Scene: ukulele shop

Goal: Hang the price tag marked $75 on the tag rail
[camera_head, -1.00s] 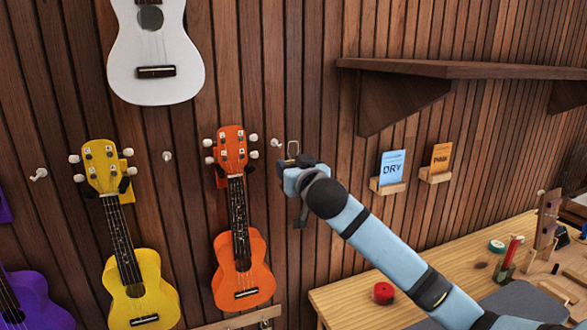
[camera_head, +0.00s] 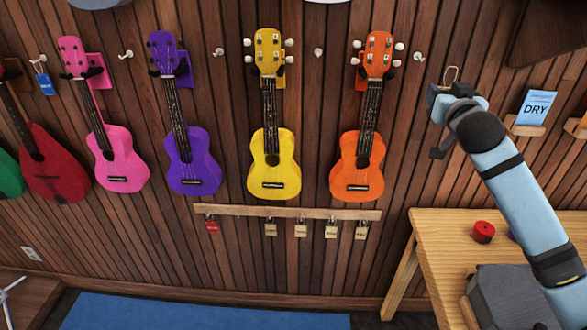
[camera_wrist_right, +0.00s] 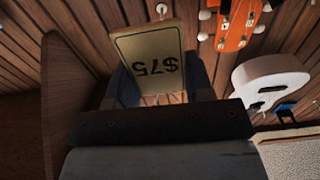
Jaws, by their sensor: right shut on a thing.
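The $75 price tag (camera_wrist_right: 150,55) is a cream tag, upside down in the right wrist view. My right gripper (camera_head: 440,92) is shut on it, up by the wall to the right of the orange ukulele (camera_head: 359,160). The tag rail (camera_head: 287,212) is a wooden strip below the yellow and orange ukuleles, down and left of the gripper. A red tag (camera_head: 212,227) and several cream tags (camera_head: 301,231) hang from it. My left gripper is not in view.
A wooden workbench (camera_head: 440,238) with a red roll (camera_head: 483,232) stands below my right arm. A DRY card (camera_head: 535,108) sits in a wall holder at right. Several ukuleles hang above and left of the rail. A blue tag (camera_head: 45,84) hangs far left. Wall below the rail is clear.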

